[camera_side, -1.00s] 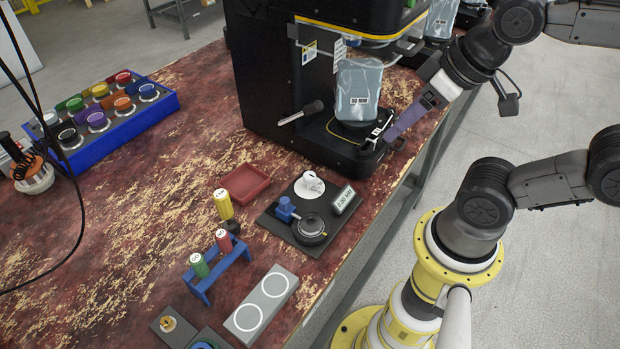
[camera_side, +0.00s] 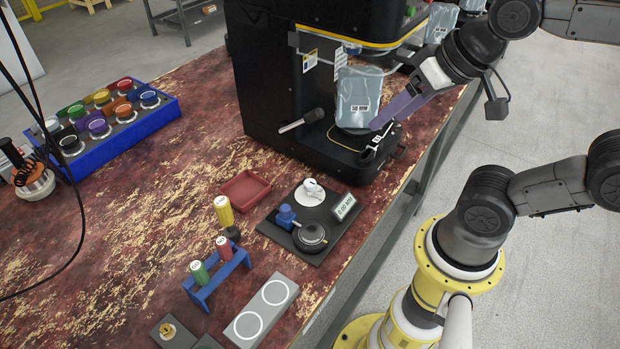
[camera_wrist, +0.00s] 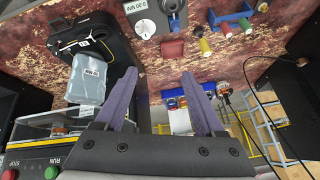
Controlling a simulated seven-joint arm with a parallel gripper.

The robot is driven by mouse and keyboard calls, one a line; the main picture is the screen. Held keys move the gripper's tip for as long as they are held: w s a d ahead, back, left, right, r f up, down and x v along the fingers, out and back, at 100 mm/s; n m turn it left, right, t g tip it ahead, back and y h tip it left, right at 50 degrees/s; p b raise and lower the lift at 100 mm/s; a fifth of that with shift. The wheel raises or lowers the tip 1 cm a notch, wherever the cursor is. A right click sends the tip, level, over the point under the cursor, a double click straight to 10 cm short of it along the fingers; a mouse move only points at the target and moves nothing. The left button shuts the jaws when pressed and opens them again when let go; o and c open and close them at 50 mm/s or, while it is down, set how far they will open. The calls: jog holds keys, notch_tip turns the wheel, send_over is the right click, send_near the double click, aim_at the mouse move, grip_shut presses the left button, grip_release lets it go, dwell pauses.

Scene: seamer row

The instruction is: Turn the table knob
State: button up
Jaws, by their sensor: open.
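My gripper (camera_side: 374,128) is open and empty, with two purple fingers angled down and left beside the black seamer (camera_side: 270,95). In the wrist view my gripper (camera_wrist: 160,73) has a clear gap between its fingertips. A small dark knob (camera_side: 398,152) sits at the front right corner of the seamer's base, below the fingers and apart from them. I cannot tell for certain that it is the table knob. A grey pouch-like piece marked "50 MM" (camera_side: 357,88) stands on the seamer's base, left of the fingers; it also shows in the wrist view (camera_wrist: 88,82).
A lever (camera_side: 305,121) sticks out from the seamer's side. A gauge board (camera_side: 283,231) with a "0.00 MM" display (camera_side: 345,203), a red tray (camera_side: 246,188) and a blue rack (camera_side: 220,277) stand in front. The table's right edge is near the arm.

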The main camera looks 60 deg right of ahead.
jog(key=w+m+g, duration=0.1)
jog(key=w+m, duration=0.5)
jog(key=w, duration=0.3)
jog(key=m+g, duration=0.5)
send_over(310, 182)
notch_tip(310, 182, down, 18)
notch_tip(310, 182, down, 14)
jog(key=shift+r, duration=0.2)
grip_shut()
